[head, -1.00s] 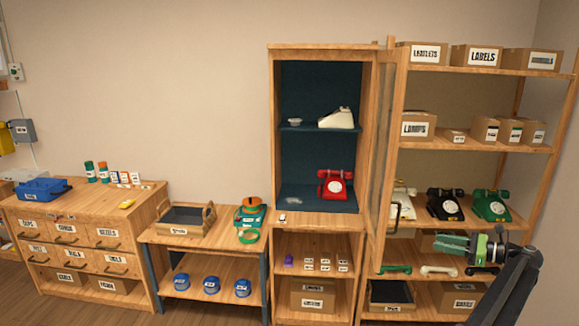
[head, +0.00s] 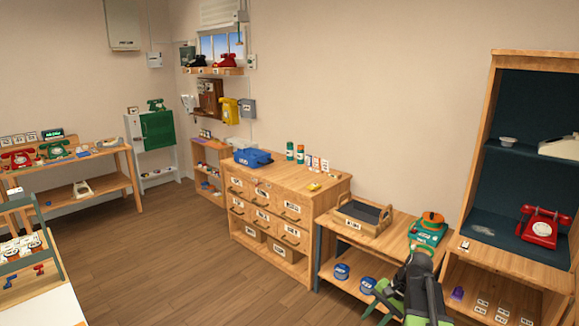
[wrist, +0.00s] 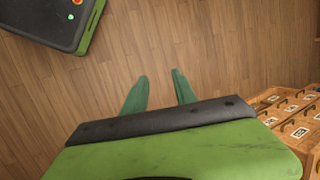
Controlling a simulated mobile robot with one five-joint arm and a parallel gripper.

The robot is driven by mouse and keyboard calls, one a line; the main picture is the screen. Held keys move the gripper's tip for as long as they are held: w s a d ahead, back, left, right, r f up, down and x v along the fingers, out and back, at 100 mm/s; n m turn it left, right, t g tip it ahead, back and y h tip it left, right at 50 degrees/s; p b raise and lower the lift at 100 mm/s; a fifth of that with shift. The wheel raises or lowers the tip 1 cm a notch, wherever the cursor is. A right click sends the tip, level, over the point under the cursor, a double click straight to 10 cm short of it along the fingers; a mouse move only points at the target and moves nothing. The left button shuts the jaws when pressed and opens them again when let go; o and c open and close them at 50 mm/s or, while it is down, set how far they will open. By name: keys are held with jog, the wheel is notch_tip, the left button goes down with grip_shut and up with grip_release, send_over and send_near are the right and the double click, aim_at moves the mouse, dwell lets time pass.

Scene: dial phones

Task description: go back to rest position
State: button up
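My gripper (wrist: 160,76) shows in the wrist view as two green fingers with a gap between them. It is open and empty, with only bare wooden floor seen between and beyond the fingers. In the head view my dark arm with its green end (head: 412,292) is at the bottom right, in front of the low side table (head: 388,238). It hides part of that table's lower shelf.
A drawer cabinet (head: 266,225) stands left of the table; its drawers also show in the wrist view (wrist: 296,118). An open cabinet (head: 508,130) with a red phone (head: 539,226) is at the right. Wooden floor (head: 180,250) is free at centre left.

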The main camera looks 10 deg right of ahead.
jog(key=s+a+f+n+h, duration=0.1)
jog(key=a+n, duration=0.4)
jog(key=a, duration=0.5)
jog(key=s+a+n+g+h, duration=0.1)
jog(key=s+a+n+h, duration=0.2)
jog(key=a, duration=0.7)
jog(key=shift+s+f+n+h, duration=0.15)
jog(key=shift+f+n+h, duration=0.2)
jog(key=shift+n, duration=0.75)
